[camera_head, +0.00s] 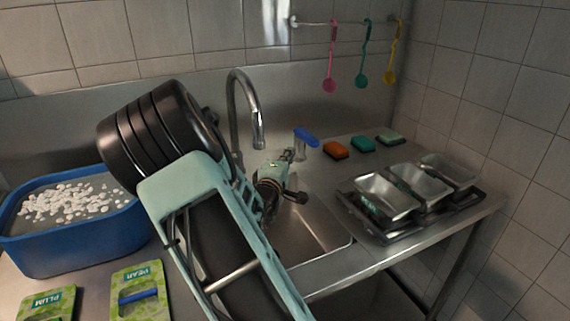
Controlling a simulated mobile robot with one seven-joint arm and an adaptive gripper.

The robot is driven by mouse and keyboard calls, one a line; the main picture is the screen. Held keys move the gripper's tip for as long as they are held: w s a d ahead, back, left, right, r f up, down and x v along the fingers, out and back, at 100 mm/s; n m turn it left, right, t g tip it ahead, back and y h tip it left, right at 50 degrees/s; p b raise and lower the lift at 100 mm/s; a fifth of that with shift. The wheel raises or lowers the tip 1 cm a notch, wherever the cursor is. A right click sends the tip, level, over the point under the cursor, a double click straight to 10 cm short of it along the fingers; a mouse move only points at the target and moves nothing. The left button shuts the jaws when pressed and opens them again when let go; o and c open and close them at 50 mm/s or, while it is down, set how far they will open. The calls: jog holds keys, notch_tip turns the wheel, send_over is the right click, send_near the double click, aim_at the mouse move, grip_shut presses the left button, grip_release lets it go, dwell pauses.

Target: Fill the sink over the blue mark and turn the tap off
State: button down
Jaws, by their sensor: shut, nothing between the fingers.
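The steel sink (325,232) is set into the counter at centre. My arm covers its left part, and no blue mark or water level can be made out. The curved metal tap (237,100) rises behind the sink; no stream shows clearly below its spout.
A blue tub (75,250) with white pieces stands left, behind PLUM (45,305) and PEAR (140,292) packets. Orange (335,151), teal (363,145) and green (389,139) sponges lie behind metal pans (386,197) on a dark tray (400,235). Spoons hang on the wall rail (350,22).

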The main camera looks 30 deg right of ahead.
aim_at(307, 142)
jog(key=d, duration=0.2)
jog(key=w+d, duration=0.2)
jog(key=d, duration=0.1)
jog(key=shift+d+f, duration=0.1)
jog(key=shift+d, duration=0.25)
jog(key=shift+d, duration=0.15)
